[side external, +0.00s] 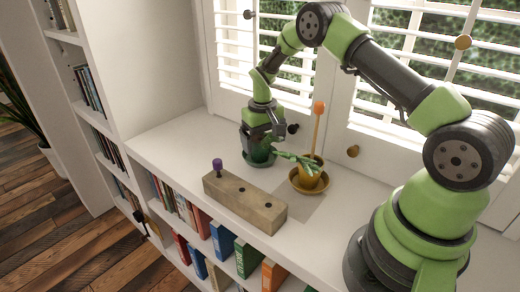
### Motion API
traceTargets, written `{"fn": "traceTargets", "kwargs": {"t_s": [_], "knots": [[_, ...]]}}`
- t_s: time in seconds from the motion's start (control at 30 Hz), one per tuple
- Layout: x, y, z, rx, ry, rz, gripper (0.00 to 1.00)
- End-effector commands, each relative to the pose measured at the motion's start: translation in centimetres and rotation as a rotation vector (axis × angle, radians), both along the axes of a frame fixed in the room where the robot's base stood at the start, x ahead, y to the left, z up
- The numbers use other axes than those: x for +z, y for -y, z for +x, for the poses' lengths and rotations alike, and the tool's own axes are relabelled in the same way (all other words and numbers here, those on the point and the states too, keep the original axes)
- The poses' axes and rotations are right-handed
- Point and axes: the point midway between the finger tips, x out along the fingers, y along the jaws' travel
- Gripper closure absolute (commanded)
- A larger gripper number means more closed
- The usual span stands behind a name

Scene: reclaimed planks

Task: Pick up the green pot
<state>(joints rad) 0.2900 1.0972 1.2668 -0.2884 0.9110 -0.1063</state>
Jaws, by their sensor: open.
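The dark green pot (259,154) stands upright on the white shelf top, on a green saucer, near the window. My gripper (264,138) is right over the pot and points down. Its jaws are open. The gripper hides the top of the pot, and I cannot tell whether the fingers touch the rim or are around it.
A yellow pot (307,179) with a green plant and an orange-tipped stick (318,125) stands close to the right; its leaves reach toward the green pot. A wooden block (245,202) with a purple peg (217,168) lies in front. The shelf top is clear at left.

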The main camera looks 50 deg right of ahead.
Motion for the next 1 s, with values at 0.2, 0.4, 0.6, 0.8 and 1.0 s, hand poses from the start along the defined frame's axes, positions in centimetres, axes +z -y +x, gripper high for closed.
{"fn": "traceTargets", "kwargs": {"t_s": [0.2, 0.4, 0.6, 0.8, 1.0], "knots": [[-0.4, 0.0, 0.0, -0.001, 0.002, -0.001, 0.07], [-0.3, 0.0, 0.0, -0.001, 0.001, 0.0, 0.39], [-0.3, 0.0, 0.0, -0.001, 0.002, -0.001, 0.75], [0.0, 0.0, 0.1, -0.001, 0.004, -0.002, 0.75], [3.2, 0.0, 0.1, -0.001, 0.007, -0.002, 0.75]]}}
